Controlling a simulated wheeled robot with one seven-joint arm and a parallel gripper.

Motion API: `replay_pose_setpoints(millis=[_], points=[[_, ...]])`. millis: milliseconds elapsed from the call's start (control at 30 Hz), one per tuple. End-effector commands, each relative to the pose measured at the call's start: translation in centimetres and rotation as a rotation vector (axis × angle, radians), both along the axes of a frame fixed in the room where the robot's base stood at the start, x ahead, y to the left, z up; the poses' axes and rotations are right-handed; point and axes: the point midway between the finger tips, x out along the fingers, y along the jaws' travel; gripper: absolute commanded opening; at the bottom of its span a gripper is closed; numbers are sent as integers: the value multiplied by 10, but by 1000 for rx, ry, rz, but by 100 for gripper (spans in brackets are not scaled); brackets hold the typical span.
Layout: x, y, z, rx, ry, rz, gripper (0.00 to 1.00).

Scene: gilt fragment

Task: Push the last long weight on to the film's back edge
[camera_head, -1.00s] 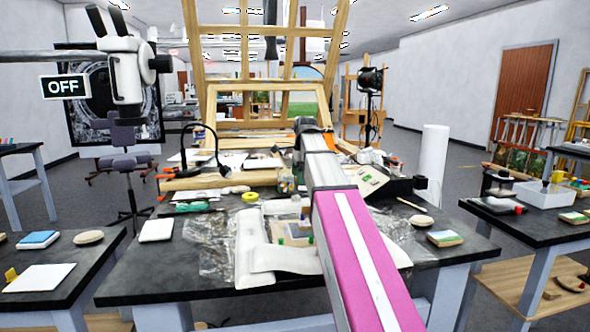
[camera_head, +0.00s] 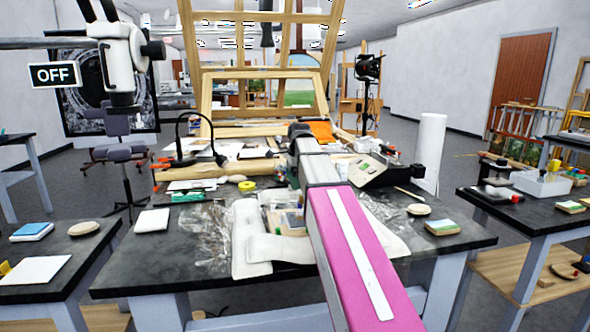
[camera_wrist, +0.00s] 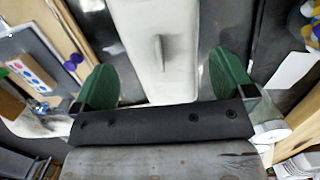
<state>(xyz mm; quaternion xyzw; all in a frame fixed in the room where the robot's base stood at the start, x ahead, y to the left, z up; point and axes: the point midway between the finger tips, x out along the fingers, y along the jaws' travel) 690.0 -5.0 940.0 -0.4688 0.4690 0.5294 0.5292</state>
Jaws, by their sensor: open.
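The clear, crinkled film (camera_head: 203,243) lies on the black bench in the head view. Pale long weights lie around its middle: one on the left (camera_head: 243,222), one across the front (camera_head: 280,248), and one on the right (camera_head: 388,232), partly behind my arm. In the wrist view, a pale long weight (camera_wrist: 150,35) with a raised ridge lies lengthwise between the green fingers of my gripper (camera_wrist: 163,72). The fingers stand wide apart, with visible gaps on both sides of the weight. My arm hides the gripper and the film's back part in the head view.
A black desk lamp (camera_head: 186,140) and a wooden easel (camera_head: 262,85) stand behind the work area. A yellow tape roll (camera_head: 249,185) and a white tile (camera_head: 152,220) lie left. A dish (camera_head: 419,209) and a small painted block (camera_head: 442,227) lie right.

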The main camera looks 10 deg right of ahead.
Motion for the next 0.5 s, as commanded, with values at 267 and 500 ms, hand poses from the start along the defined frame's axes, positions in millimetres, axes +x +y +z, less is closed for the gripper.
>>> replay_pose_setpoints(millis=[267,500], points=[[0,5,-36,0,0,0,100],[0,6,-45,0,0,0,100]])
